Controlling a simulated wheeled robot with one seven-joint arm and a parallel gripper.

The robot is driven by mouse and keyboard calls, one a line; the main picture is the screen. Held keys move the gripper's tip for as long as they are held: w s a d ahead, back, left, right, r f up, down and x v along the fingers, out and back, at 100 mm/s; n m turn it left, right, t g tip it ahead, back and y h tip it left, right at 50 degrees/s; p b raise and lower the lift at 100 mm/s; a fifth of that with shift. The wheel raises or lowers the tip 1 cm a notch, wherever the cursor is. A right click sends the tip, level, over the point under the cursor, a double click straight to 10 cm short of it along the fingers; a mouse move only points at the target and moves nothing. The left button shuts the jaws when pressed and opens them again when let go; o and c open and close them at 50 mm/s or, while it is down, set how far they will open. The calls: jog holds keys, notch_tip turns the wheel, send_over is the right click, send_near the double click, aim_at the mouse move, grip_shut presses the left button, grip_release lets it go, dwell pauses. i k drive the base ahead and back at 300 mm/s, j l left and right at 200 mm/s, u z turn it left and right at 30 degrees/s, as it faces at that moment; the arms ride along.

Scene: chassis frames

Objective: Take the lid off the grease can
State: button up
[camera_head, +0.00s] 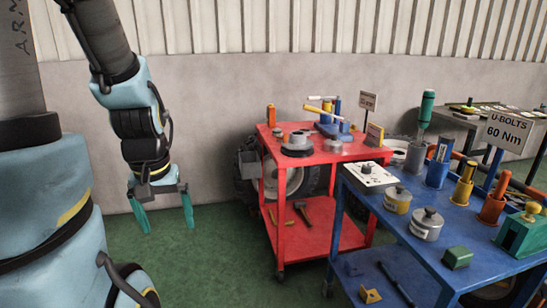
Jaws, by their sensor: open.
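My gripper (165,212) hangs on the left with its two teal fingers pointing down, apart and empty. It is over the green floor, well left of both carts. Two small cans stand on the blue cart's top (460,268): a grey can with a yellow band (397,203) and a plain grey can (427,229) just in front and to its right. Each has a grey knobbed lid: the banded can's lid (398,191) and the plain can's lid (428,214) both sit on top. I cannot tell which one is the grease can.
A red cart (322,239) with metal parts and tools stands between my gripper and the blue cart. Several cups and a sign (508,131) crowd the right. Floor below my gripper is clear.

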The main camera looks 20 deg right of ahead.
aim_at(398, 193)
jog(key=i+l+z, duration=0.15)
jog(key=l, duration=0.3)
jog(key=i+l+z, duration=0.15)
jog(key=i+l, duration=0.2)
jog(key=i+l+z, duration=0.2)
jog(key=l, duration=0.25)
jog(key=i, duration=0.05)
